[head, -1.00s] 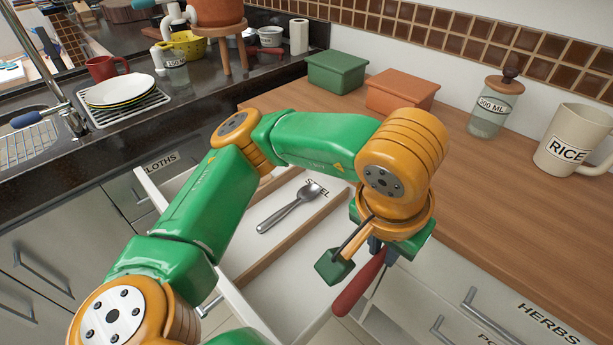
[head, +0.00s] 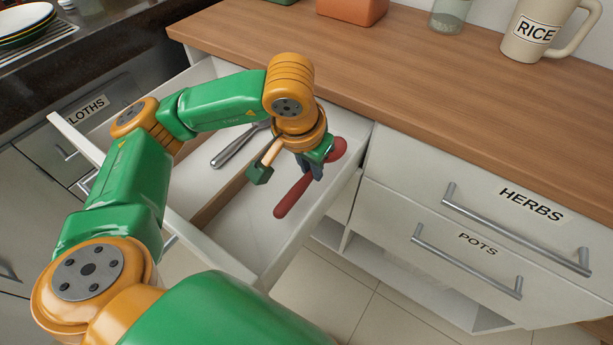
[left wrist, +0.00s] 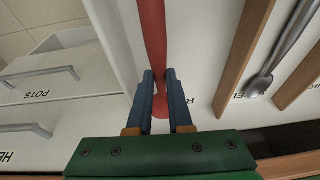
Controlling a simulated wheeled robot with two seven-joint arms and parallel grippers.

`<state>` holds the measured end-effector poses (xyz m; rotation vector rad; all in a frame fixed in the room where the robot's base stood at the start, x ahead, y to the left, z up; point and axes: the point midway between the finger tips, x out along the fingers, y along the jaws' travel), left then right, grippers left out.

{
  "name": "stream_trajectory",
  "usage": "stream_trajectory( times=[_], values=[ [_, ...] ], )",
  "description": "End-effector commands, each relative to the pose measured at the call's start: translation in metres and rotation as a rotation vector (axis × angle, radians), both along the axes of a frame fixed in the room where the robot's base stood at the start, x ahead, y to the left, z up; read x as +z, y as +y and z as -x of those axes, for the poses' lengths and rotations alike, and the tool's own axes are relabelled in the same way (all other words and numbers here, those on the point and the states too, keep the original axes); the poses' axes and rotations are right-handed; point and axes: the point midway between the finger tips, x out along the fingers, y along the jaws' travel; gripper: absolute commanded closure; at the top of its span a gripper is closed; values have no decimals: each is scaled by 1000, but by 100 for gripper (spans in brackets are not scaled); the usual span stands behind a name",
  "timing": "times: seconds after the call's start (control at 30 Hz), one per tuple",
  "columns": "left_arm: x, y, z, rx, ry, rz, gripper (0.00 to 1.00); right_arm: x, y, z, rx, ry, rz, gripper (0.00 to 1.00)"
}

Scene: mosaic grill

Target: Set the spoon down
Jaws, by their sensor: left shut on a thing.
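A red spoon (head: 292,196) is in my left gripper (head: 313,170). Its long handle points to the lower left, and its rounded end is by the gripper on the upper right. It appears over the right compartment of an open white drawer (head: 225,262); I cannot tell if it touches the drawer floor. In the left wrist view the blue fingers of my left gripper (left wrist: 160,85) are closed around the red spoon (left wrist: 153,35). A metal spoon (head: 236,148) lies in the compartment left of the wooden divider (head: 213,203). My right gripper is out of view.
The wooden counter (head: 400,95) is behind the drawer. Closed drawers marked HERBS (head: 470,190) and POTS (head: 455,258) are at the right, with protruding handles. A RICE mug (head: 527,35) stands on the counter. The right compartment is otherwise clear where visible.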

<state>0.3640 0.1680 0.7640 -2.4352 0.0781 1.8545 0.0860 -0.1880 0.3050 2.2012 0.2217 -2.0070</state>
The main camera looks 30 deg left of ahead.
Motion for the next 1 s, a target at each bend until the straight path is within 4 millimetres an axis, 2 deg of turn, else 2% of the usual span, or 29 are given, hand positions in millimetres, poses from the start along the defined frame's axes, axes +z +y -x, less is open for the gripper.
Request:
stream_trajectory(
  times=[0.13,0.2,0.3,0.67,0.7,0.77,0.8,1.0],
  values=[
    [-20,13,-4,4,3,-1,100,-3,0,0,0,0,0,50],
    [-34,12,-3,0,4,-3,100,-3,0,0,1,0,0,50],
    [-44,11,-4,-1,1,-1,100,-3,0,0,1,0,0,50],
    [-48,11,-4,0,-1,0,100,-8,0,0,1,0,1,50],
    [-47,11,-4,0,-1,0,71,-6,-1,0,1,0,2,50],
    [-46,11,-4,0,-1,0,55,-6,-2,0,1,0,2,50],
    [-46,11,-4,0,-1,0,52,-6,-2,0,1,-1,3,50],
    [-46,11,-4,0,-1,0,52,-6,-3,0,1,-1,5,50]
  ],
)
